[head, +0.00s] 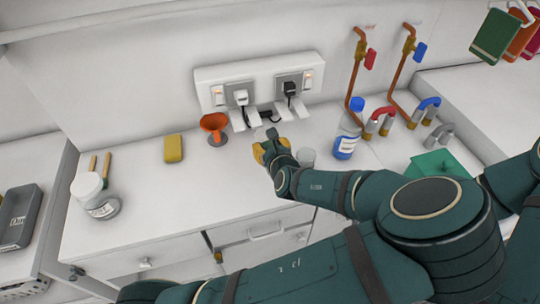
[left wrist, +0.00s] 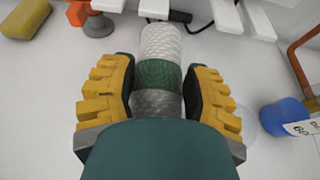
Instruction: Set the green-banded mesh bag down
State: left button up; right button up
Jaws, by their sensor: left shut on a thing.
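The green-banded mesh bag (left wrist: 160,42) is a pale, roll-shaped mesh thing with a dark green band round its middle. In the left wrist view it lies between the yellow-padded fingers of my left gripper (left wrist: 159,80), which is shut on it. In the head view my left gripper (head: 268,150) is over the white counter (head: 235,180), in front of the socket panel; the bag is mostly hidden there by the gripper. I cannot tell whether the bag touches the counter. My right gripper is out of view.
An orange funnel-like cup (head: 214,124) and a yellow sponge (head: 174,148) are left of the gripper. A clear cup (head: 307,157) and a blue-capped bottle (head: 348,130) are right. A white jar (head: 95,196) stands far left. Counter between jar and gripper is clear.

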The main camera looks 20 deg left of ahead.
pick_arm(q)
notch_tip(320, 180, up, 11)
jog(key=p, duration=0.1)
jog(key=shift+r+p, duration=0.15)
jog(key=shift+p, duration=0.25)
